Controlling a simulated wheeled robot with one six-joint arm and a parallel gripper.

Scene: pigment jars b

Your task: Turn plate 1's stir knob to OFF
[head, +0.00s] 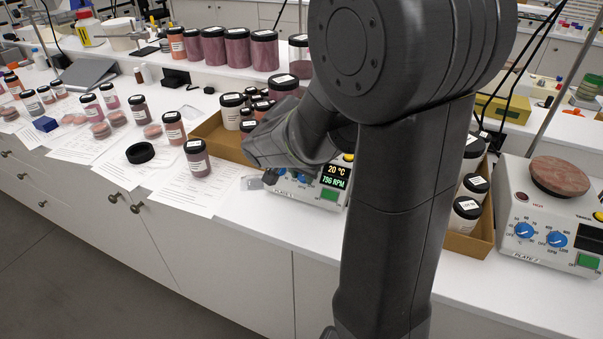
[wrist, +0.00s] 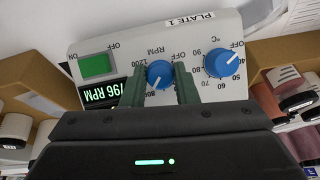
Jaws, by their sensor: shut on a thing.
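Plate 1 (head: 327,196) is mostly hidden behind my arm in the head view. Its front panel (wrist: 215,32) fills the upper part of the wrist view. The blue stir knob (wrist: 160,73), marked RPM, sits between my gripper's two green fingers (wrist: 160,84). My gripper is shut on this knob. The knob's white mark points down-left in the wrist view, close to the 800 label. The display (head: 337,175) reads 20 °C and an RPM value in the 700s. The blue temperature knob (wrist: 220,63) is beside the right finger, apart from it.
Plate 2 (head: 557,258) stands at the right. Cardboard boxes of jars flank plate 1, one on the left (head: 217,135) and one on the right (head: 474,242). A jar (head: 197,157) stands on papers at the left. The green switch (wrist: 96,66) is near the stir knob.

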